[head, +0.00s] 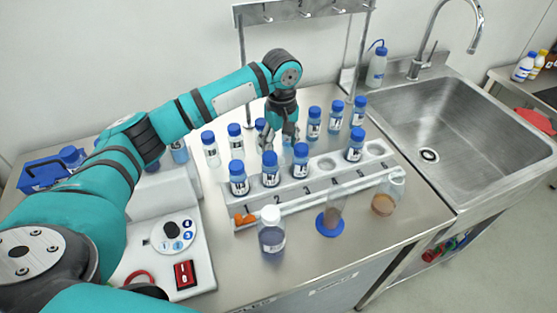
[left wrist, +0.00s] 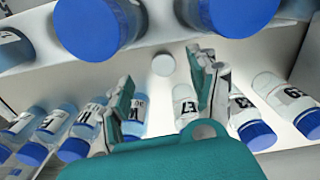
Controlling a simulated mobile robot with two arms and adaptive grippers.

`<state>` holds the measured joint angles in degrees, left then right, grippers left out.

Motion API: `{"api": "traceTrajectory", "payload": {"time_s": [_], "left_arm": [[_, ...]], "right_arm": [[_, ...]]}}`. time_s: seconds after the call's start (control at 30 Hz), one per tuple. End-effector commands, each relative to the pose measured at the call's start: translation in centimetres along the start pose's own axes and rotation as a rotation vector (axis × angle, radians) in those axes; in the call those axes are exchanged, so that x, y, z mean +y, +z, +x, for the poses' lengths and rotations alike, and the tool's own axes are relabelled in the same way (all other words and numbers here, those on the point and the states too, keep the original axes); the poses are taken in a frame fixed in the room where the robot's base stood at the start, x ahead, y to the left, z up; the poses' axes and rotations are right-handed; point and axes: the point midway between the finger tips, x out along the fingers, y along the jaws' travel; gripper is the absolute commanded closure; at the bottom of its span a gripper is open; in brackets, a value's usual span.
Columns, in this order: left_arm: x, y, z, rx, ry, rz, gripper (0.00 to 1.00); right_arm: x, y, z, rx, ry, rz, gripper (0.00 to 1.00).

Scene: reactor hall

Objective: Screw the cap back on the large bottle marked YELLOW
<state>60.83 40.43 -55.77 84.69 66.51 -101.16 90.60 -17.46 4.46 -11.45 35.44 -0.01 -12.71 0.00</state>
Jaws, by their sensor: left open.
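My left gripper (head: 280,138) reaches down over the white rack (head: 350,188), among blue-capped bottles with black-marked labels. In the left wrist view the same gripper (left wrist: 164,78) is open, and its fingers hold nothing. A labelled bottle (left wrist: 187,105) shows between and beyond the fingers; its lower end is hidden behind my gripper. A small white disc (left wrist: 163,65) shows between the fingertips; I cannot tell what it is. No label reads clearly as YELLOW, and I cannot make out a loose cap. My right gripper is not in view.
A white-capped bottle (head: 271,236), a cylinder on a blue base (head: 331,213) and an amber-filled flask (head: 384,203) stand in front of the rack. A white device with a dial (head: 172,234) is at the left. The sink (head: 450,120) lies right, a hook stand (head: 243,50) behind.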

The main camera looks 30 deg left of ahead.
Motion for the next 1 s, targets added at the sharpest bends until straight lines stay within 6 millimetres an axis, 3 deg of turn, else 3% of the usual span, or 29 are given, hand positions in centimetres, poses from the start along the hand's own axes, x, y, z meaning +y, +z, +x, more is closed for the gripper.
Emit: {"api": "traceTrajectory", "payload": {"time_s": [0.4,0.77,1.0], "left_arm": [[-0.3,-0.8,4.9,0.0,-0.002,0.0,0.39],[-0.3,-0.8,5.1,0.0,-0.001,0.001,0.39],[-0.3,-0.8,5.1,0.0,-0.001,0.0,0.71]], "right_arm": [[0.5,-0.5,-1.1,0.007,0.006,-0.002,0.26],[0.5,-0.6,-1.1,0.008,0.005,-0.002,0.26],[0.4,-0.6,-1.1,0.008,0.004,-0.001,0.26]]}}
